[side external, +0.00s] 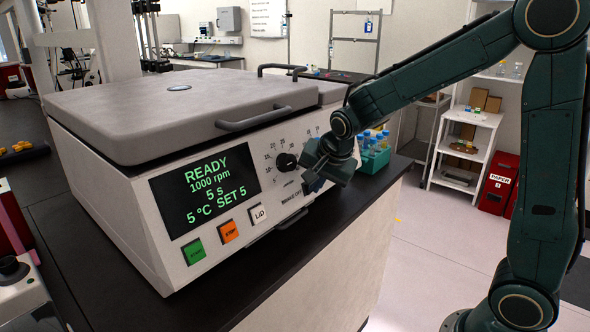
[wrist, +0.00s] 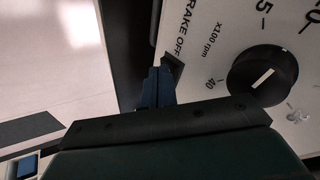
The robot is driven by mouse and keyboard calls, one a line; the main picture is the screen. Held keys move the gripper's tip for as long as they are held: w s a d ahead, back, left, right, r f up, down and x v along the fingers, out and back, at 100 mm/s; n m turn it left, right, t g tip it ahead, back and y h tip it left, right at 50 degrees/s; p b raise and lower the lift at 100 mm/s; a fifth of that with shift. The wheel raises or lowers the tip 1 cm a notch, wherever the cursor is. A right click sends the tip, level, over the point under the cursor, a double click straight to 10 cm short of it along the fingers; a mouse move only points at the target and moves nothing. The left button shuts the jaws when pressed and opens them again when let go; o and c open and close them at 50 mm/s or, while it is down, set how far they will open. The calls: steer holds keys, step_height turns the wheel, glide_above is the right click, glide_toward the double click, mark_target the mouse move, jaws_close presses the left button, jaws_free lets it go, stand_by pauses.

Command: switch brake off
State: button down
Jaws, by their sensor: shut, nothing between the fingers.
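The white cell processor (side external: 130,215) has a closed grey lid, and its dark screen (side external: 206,193) reads READY, 1000 rpm, 5 s, 5 °C SET 5. The words BRAKE OFF show on its front panel. In the wrist view a dark wedge-shaped part (wrist: 173,66), which looks like the brake switch, sits beside those words. My gripper (wrist: 158,75) is shut and empty, its blue fingertips right beside this part; I cannot tell whether they touch. In the side view my gripper (side external: 314,184) is at the panel's right end and hides the switch there.
A black speed knob (side external: 286,161) is left of my gripper in the side view; it also shows in the wrist view (wrist: 262,76). Green (side external: 193,252), orange (side external: 228,231) and white LID (side external: 258,213) buttons are lower left. A rack of blue-capped bottles (side external: 376,155) stands behind my gripper.

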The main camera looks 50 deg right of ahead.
steer(key=shift+w+a, duration=0.1)
stand_by(0.3)
steer(key=shift+w+f+m, duration=0.1)
steer(key=shift+w+m, duration=0.05)
steer(key=shift+m, duration=0.15)
steer(key=shift+s+d, duration=0.35)
steer(key=shift+d, duration=0.35)
steer(key=shift+s+r, duration=0.15)
steer(key=shift+r, duration=0.05)
stand_by(0.3)
